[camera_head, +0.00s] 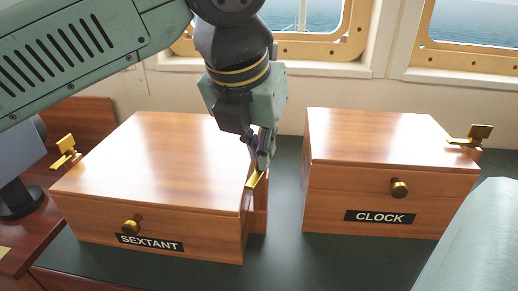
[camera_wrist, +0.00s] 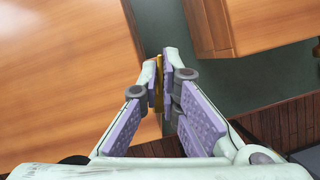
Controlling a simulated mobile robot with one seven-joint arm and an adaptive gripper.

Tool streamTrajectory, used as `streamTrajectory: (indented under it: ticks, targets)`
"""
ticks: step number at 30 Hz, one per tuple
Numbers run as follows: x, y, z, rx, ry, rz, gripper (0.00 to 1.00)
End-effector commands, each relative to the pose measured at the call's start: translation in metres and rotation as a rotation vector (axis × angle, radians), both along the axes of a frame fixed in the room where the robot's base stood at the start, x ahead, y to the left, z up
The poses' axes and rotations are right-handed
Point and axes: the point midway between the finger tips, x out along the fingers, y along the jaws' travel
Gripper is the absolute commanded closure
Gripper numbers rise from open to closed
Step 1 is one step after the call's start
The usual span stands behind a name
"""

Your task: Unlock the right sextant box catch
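The sextant box (camera_head: 150,160) is a closed reddish wooden box with a brass knob (camera_head: 131,226) and a SEXTANT label on its front. Its right catch (camera_head: 254,181) is a brass lever at the right edge, slanting up; it also shows as a thin brass strip in the wrist view (camera_wrist: 159,72). My gripper (camera_head: 262,162) reaches down at this edge. In the wrist view its finger pads (camera_wrist: 159,85) are close together with the strip between them, seemingly in contact. The catch's base is mostly hidden. The left catch (camera_head: 66,150) stands out from the box's left side.
The clock box (camera_head: 390,182) stands to the right, with a brass catch (camera_head: 470,136) sticking out at its right side. A narrow strip of dark green counter (camera_head: 285,210) lies free between the boxes. A window wall is behind. A dark screen (camera_head: 18,165) stands at far left.

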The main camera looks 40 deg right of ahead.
Motion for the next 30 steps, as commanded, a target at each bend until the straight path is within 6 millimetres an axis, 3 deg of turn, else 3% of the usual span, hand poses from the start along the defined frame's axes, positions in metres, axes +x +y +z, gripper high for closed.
streamTrajectory:
  ticks: [13,30]
  targets:
    - [-0.0011,-0.0014,0.0026,-0.003,-0.001,0.253,1.00]
    - [-0.0008,-0.0013,0.0018,-0.004,-0.001,0.303,1.00]
